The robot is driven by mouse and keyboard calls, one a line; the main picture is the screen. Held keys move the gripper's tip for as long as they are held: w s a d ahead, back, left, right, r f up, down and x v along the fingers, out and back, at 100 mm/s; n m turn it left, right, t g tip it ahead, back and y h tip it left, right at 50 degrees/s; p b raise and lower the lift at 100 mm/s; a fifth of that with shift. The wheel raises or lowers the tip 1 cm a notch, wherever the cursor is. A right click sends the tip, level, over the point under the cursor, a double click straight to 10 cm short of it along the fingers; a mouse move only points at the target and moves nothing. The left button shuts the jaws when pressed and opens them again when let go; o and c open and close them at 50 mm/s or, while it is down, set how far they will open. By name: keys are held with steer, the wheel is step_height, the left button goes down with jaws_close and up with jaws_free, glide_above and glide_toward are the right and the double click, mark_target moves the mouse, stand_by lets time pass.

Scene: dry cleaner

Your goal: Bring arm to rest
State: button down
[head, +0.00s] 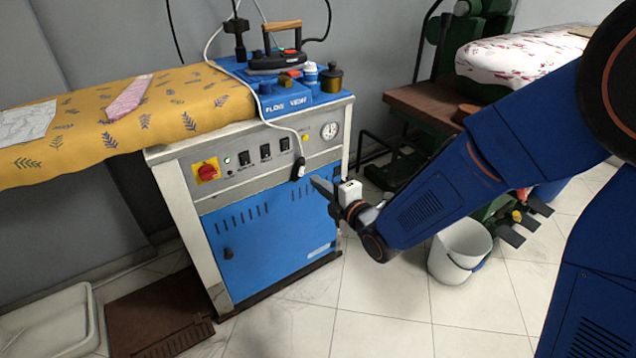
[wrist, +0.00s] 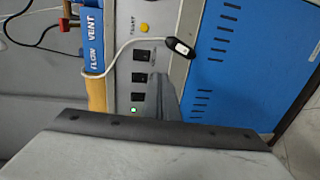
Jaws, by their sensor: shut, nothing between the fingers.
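My arm (head: 450,190) reaches in from the right of the head view, its wrist low in front of the ironing station's control panel (head: 255,155). My gripper (head: 318,184) is shut, with nothing held, and points left toward the station's front. In the wrist view its narrow grey fingers (wrist: 163,92) lie together before the panel. A gap to the panel cannot be judged exactly. A white cable with a dark plug-like end (head: 299,168) hangs close above the fingertips; it also shows in the wrist view (wrist: 180,47).
The blue cabinet door (head: 265,235) is below the panel. An iron (head: 275,58) and bottles stand on the blue top, beside a yellow-covered ironing board (head: 160,110). A white bucket (head: 460,250) stands on the floor below my arm. Tiled floor (head: 375,315) in front is clear.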

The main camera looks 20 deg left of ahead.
steer(key=d+r+m+h, duration=0.35)
steer(key=d+m, duration=0.35)
steer(key=d, duration=0.7)
steer(key=d+r+m+h, duration=0.2)
steer(key=d+m+h, duration=0.4)
steer(key=d, duration=0.8)
steer(key=s+d+m+g+h, duration=0.1)
steer(key=s+d+m+g, duration=0.2)
steer(key=s+d+m, duration=0.4)
steer(key=s+d+r+m+g+h, duration=0.1)
steer(key=s+d+m+g+h, duration=0.1)
steer(key=s+d+m, duration=0.6)
steer(key=s+d, duration=0.4)
steer(key=s, duration=0.5)
steer(key=shift+s+g, duration=0.35)
steer(key=shift+g, duration=0.05)
